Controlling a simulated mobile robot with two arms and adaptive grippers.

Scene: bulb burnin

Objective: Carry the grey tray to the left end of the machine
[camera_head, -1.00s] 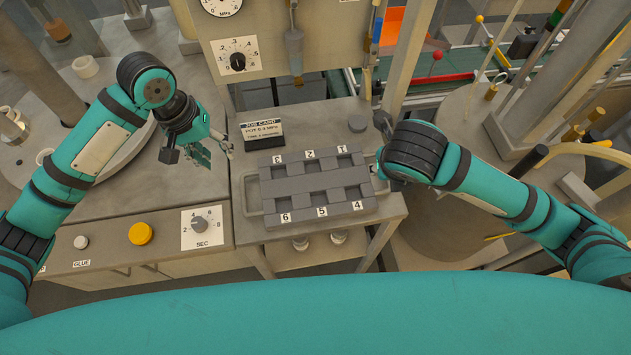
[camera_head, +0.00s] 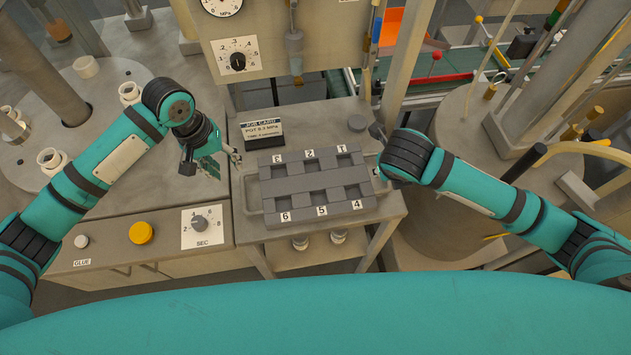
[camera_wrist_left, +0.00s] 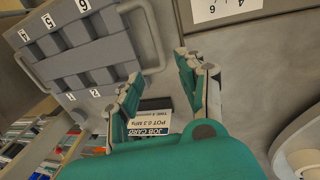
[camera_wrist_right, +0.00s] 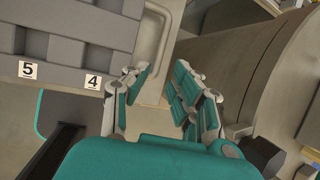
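The grey tray (camera_head: 318,196) lies flat on a small side table, with several square pockets numbered 1 to 6 and a handle at each end. Its left handle (camera_wrist_left: 146,38) shows in the left wrist view and its right handle (camera_wrist_right: 160,45) in the right wrist view. My left gripper (camera_head: 222,158) is open and empty, left of the tray near the job card; its spread fingers show in the left wrist view (camera_wrist_left: 158,76). My right gripper (camera_wrist_right: 158,82) is open at the tray's right end, its fingers spread beside the right handle. In the head view, its own wrist mostly hides it.
The job card (camera_head: 263,131) stands on the table behind the tray, with a grey round puck (camera_head: 357,124) to its right. A gauge panel (camera_head: 275,40) stands behind. The glue station (camera_head: 150,225), with a yellow button (camera_head: 141,232) and a dial (camera_head: 199,222), is at left.

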